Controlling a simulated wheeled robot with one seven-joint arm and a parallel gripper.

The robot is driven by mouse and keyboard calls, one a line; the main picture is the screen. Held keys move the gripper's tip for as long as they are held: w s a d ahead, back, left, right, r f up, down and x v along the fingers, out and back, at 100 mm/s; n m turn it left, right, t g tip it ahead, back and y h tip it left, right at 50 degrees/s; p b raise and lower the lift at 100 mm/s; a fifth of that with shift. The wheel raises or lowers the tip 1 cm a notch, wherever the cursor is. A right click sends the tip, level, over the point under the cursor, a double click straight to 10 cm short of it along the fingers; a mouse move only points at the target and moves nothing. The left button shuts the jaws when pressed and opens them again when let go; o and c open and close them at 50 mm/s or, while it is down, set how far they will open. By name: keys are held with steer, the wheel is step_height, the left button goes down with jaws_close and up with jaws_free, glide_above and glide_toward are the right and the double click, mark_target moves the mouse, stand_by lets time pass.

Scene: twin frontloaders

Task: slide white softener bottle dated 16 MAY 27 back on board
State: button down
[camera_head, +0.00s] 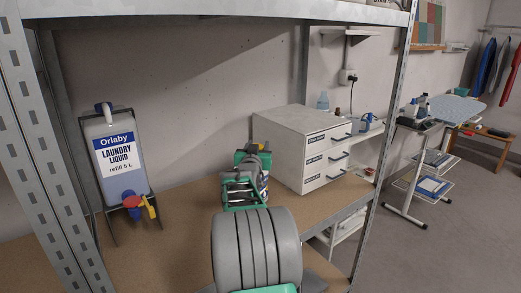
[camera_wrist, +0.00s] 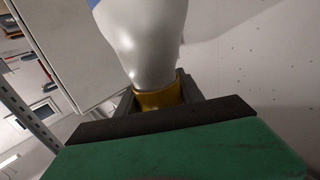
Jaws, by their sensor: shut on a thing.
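A white bottle (camera_wrist: 142,42) with a yellow neck or cap (camera_wrist: 160,97) fills the top middle of the wrist view. My gripper (camera_wrist: 160,92) is shut around that yellow part. In the head view my gripper (camera_head: 254,158) is above the brown shelf board (camera_head: 198,200), left of the drawer box. A sliver of the bottle's label (camera_head: 264,186) shows behind my gripper; the rest of the bottle is hidden. No date can be read. I cannot tell whether the bottle's base touches the board.
A white three-drawer box (camera_head: 318,148) stands just right of my gripper. A laundry liquid refill (camera_head: 119,165) hangs in a stand at the left, with a red and yellow tap. Metal shelf posts (camera_head: 383,130) frame the bay. The board between refill and gripper is clear.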

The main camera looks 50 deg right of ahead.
steer(key=shift+w+d, duration=0.15)
steer(key=shift+w, duration=0.55)
steer(key=shift+w+d, duration=0.15)
steer(key=shift+w, duration=0.55)
steer(key=shift+w+d, duration=0.2)
steer(key=shift+w, duration=0.6)
steer(key=shift+w+d, duration=0.15)
steer(key=shift+w, duration=0.65)
steer(key=shift+w+d, duration=0.2)
steer(key=shift+w, duration=0.6)
steer(key=shift+w+d+p, duration=0.1)
steer(key=shift+w+d, duration=0.1)
steer(key=shift+w, duration=0.6)
steer(key=shift+w+d+p, duration=0.15)
steer(key=shift+w, duration=0.65)
steer(key=shift+w+d+p, duration=0.1)
steer(key=shift+w+d, duration=0.1)
steer(key=shift+w, duration=0.6)
steer(key=c, duration=0.7)
jaws_free()
steer(key=shift+o, duration=0.2)
